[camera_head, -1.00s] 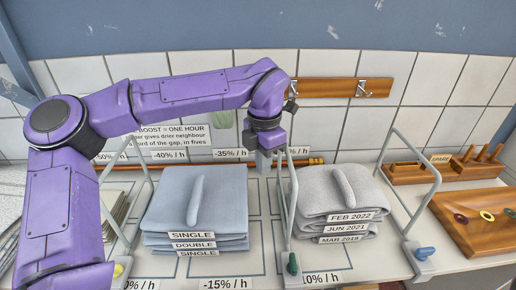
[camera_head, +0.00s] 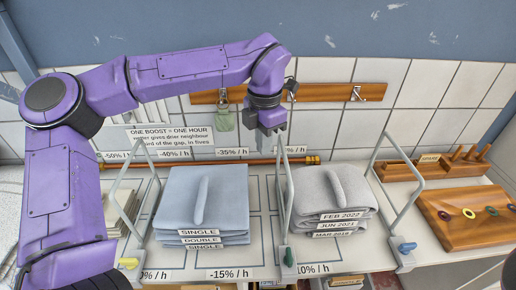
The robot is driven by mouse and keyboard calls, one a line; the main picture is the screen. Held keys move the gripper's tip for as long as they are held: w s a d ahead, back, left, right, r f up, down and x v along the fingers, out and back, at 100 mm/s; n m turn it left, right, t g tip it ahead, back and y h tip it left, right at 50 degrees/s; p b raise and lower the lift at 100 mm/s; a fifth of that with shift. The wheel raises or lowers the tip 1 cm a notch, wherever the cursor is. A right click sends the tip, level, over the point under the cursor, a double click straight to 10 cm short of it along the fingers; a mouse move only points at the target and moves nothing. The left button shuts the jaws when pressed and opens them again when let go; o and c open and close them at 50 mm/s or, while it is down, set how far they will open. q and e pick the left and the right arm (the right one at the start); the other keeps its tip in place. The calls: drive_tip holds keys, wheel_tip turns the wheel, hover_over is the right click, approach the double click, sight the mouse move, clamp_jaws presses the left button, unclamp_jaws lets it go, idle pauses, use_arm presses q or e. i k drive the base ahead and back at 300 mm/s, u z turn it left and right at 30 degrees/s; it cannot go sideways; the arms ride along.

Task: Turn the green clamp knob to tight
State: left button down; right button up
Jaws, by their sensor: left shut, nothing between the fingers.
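The green clamp knob (camera_head: 288,257) sits at the front foot of the middle metal frame (camera_head: 285,195), near the table's front edge. My left gripper (camera_head: 267,143) points down behind the folded stacks, near the top back of that frame and well away from the green knob. It is shut and empty. My right gripper is not in view. A yellow knob (camera_head: 128,263) is at the foot of the left frame, and a blue knob (camera_head: 406,248) is at the foot of the right frame.
A blue folded stack (camera_head: 203,200) lies left of the middle frame and a grey stack (camera_head: 333,195) lies right of it. A copper pipe (camera_head: 240,162) runs along the back. A hook rail (camera_head: 330,91) is on the tiled wall.

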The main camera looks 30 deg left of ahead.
sight(288, 260)
drive_tip(key=k, duration=1.5)
